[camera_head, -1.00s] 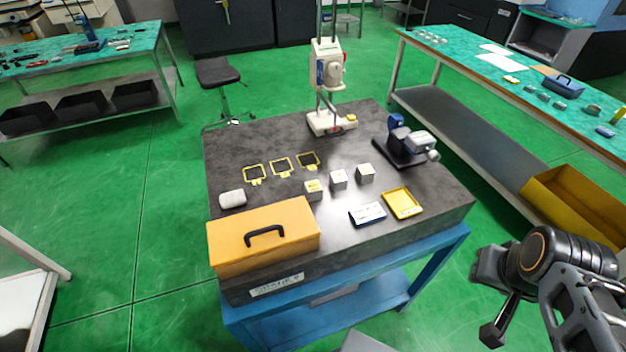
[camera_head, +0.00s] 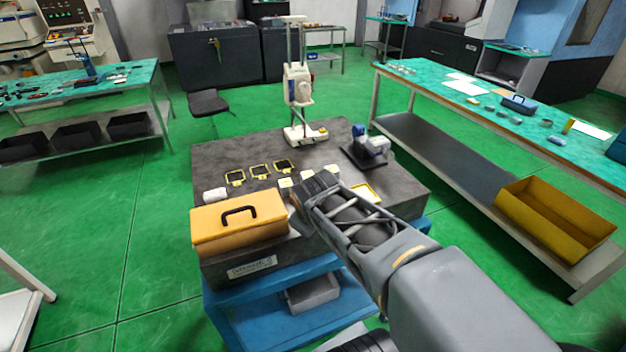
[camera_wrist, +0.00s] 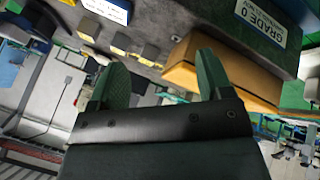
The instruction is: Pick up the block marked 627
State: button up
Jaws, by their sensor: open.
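Three small pale blocks stand in a row on the dark stone plate (camera_head: 225,157). In the head view I see the left block (camera_head: 285,183), the middle one (camera_head: 307,175) and the right one (camera_head: 332,170), with my arm partly covering them. The wrist view shows three blocks too, one (camera_wrist: 88,28), another (camera_wrist: 120,42) and a third (camera_wrist: 150,53). No number can be read, so I cannot tell which is 627. My gripper (camera_wrist: 162,60) is open and empty, its two fingers apart, away from the blocks.
An orange toolbox (camera_head: 262,225) stands at the plate's front left. A white stand (camera_head: 299,90) and a blue-grey device (camera_head: 368,145) are farther back. A yellow tray (camera_head: 365,192) is partly behind my arm.

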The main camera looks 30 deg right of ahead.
jog(key=w+d+n+t+h+b, duration=0.35)
jog(key=w+d+n, duration=0.35)
jog(key=d+n, duration=0.45)
jog(key=n+t+y+b, duration=0.2)
jog(key=n+t, duration=0.1)
jog(key=n, duration=1.1)
send_near(333, 171)
jog(key=shift+s+d+r, duration=0.25)
jog(key=shift+s+r, duration=0.3)
jog(key=shift+s, duration=0.25)
jog(key=n, duration=0.1)
jog(key=f+n+y, duration=0.1)
jog(key=shift+w+d+n+b, duration=0.1)
jog(key=shift+d+n+b, duration=0.2)
jog(key=shift+n+b, duration=0.1)
jog(key=shift+n+t+y, duration=0.25)
jog(key=shift+n+y, duration=0.1)
jog(key=x, duration=0.7)
jog(key=shift+w+f+b, duration=0.2)
jog(key=shift+w+b, duration=0.05)
jog(key=shift+b, duration=0.15)
jog(key=shift+r+p+x, duration=0.2)
jog(key=shift+p+x, duration=0.15)
jog(key=shift+x, duration=2.65)
jog(key=c, duration=1)
jog(key=shift+c, duration=0.5)
